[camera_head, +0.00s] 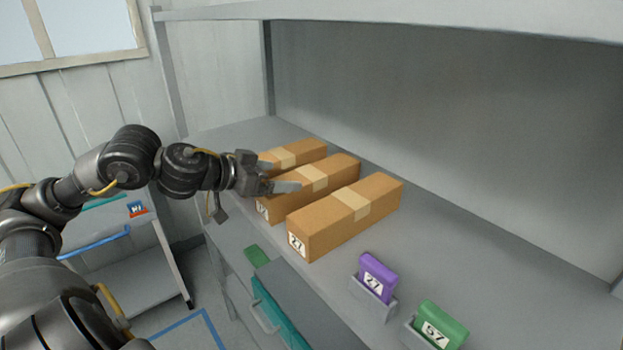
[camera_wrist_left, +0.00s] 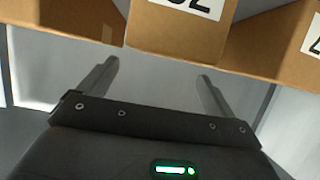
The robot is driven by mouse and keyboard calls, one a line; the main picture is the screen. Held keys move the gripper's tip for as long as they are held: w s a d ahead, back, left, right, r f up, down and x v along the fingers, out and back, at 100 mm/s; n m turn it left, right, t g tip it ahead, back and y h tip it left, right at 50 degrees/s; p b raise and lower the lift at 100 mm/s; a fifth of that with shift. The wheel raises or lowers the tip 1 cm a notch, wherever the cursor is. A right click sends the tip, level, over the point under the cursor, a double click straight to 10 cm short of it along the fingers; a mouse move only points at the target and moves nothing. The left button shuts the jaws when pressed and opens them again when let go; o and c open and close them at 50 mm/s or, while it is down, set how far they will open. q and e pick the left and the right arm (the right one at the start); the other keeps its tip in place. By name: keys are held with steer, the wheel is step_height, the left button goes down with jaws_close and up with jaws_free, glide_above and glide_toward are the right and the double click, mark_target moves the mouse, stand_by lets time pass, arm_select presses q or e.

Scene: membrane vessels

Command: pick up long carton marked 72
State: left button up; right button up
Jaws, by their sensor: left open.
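Three long brown cartons with pale tape lie side by side on the shelf. The nearest carton (camera_head: 345,215) has an end label reading 27. The middle carton (camera_head: 325,186) has a partly hidden label; in the left wrist view this carton (camera_wrist_left: 175,33) shows a cut-off label ending in 2, its first digit unclear. The far carton (camera_head: 305,150) has its end hidden behind my gripper. My left gripper (camera_head: 272,178) is open and empty at the cartons' front ends. In the left wrist view its fingers (camera_wrist_left: 155,75) point at the middle carton, apart from it.
A purple block marked 27 (camera_head: 377,277) and a green block marked 57 (camera_head: 440,325) sit in grey holders along the shelf's front edge. An upper shelf (camera_head: 400,14) spans overhead. The grey shelf surface (camera_head: 480,250) right of the cartons is clear.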

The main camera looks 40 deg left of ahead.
mark_target(303, 176)
arm_select(q)
steer(key=shift+p+x, duration=0.8)
steer(key=shift+x, duration=0.05)
steer(key=shift+w, duration=0.25)
steer(key=shift+w+d+p, duration=0.1)
steer(key=shift+w+p, duration=0.05)
steer(key=shift+p, duration=0.3)
steer(key=p+x, duration=0.2)
steer(key=x, duration=0.2)
steer(key=shift+w+f+p, duration=0.35)
steer(key=shift+s, duration=0.1)
steer(key=shift+c, duration=0.8)
steer(key=c, duration=1.1)
arm_select(e)
step_height(303, 176, up, 6)
steer(key=w, duration=0.1)
steer(key=shift+w, duration=0.3)
arm_select(q)
steer(key=shift+r, duration=0.25)
arm_select(e)
steer(key=shift+d+f, duration=0.1)
